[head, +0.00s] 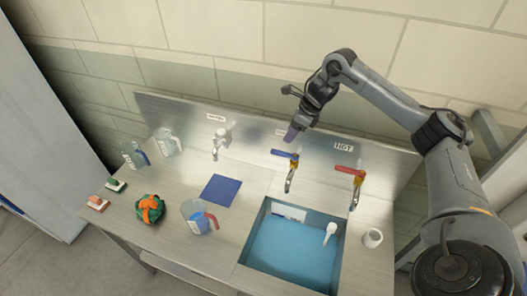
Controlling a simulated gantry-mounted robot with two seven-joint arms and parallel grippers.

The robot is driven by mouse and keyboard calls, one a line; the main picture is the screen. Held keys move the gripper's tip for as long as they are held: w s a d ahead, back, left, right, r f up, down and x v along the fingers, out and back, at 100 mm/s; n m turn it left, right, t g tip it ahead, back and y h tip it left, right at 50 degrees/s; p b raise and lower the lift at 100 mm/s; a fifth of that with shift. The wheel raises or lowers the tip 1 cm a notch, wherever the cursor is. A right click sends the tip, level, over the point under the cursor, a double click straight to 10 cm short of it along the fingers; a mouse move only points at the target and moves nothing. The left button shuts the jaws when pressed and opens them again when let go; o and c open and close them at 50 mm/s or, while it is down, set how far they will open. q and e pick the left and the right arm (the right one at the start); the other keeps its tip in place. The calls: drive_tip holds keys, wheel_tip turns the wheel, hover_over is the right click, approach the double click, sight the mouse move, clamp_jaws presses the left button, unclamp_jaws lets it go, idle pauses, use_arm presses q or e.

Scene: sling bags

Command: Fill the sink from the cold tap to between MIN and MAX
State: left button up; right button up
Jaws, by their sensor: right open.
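The sink (343,262) is set into the steel counter at the front right, with blue water (290,258) in it. A pale plate (289,212) is on its back wall; I cannot read MIN or MAX marks. The cold tap (290,172) has a blue lever (284,154) and stands behind the sink, left of the hot tap (357,183) with its red lever (347,170). I cannot make out a stream from either spout. My right gripper (291,134) is open and empty, pointing down above and behind the blue lever, apart from it. My left gripper is not in view.
A white ladle-like item (330,233) is in the sink and a white cup (372,238) right of it. A jug of blue liquid (195,217), blue mat (221,189), third tap (220,142), green-orange bundle (150,209), clear jugs (167,142) and small brushes (115,184) occupy the left.

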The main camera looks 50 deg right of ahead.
sight(278, 151)
drive_tip(key=p+x, duration=0.1)
drive_tip(key=x, duration=0.9)
drive_tip(key=shift+f, duration=0.2)
clamp_jaws()
